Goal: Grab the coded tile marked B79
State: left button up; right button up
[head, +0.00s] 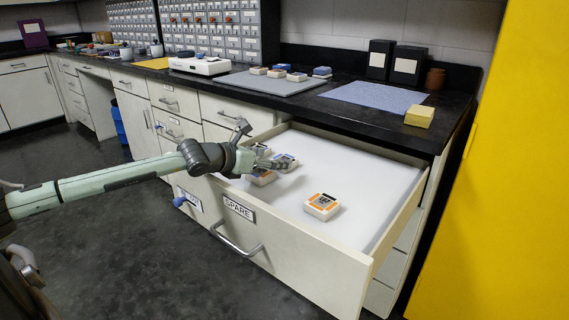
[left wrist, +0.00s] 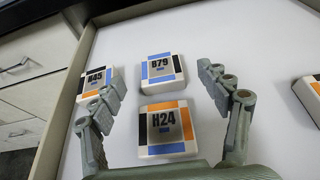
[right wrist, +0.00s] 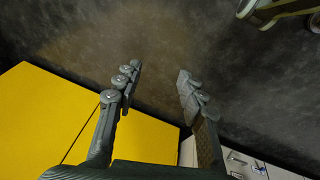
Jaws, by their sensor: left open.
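The tile marked B79 (left wrist: 163,73) is a white block with a blue-edged grey top. It lies in the drawer, between and a little beyond my left fingertips in the left wrist view. My left gripper (left wrist: 161,80) is open and empty; in the head view it reaches over the drawer's left part (head: 266,147), partly covering the tiles there. The tile marked H24 (left wrist: 167,128), with orange and blue edges, lies nearer, between the fingers. My right gripper (right wrist: 160,80) is open and empty, above dark floor, away from the drawer.
A tile that seems to read H45 (left wrist: 95,80) lies left of B79, near the drawer wall. An orange and black tile (head: 322,206) lies apart in the open drawer (head: 375,195), labelled SPARE. The drawer's right part is clear. A yellow panel (head: 500,180) stands at right.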

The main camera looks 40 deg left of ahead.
aim_at(286, 158)
pick_arm(q)
jog(key=shift+w, duration=0.3)
jog(key=p+x, duration=0.1)
jog(key=x, duration=0.3)
jog(key=shift+w+d+f, duration=0.1)
jog(key=shift+w+f, duration=0.15)
jog(key=shift+f, duration=0.05)
jog(key=c, duration=1.4)
pick_arm(e)
jog(key=shift+a+f, duration=0.3)
jog(key=shift+f, duration=0.65)
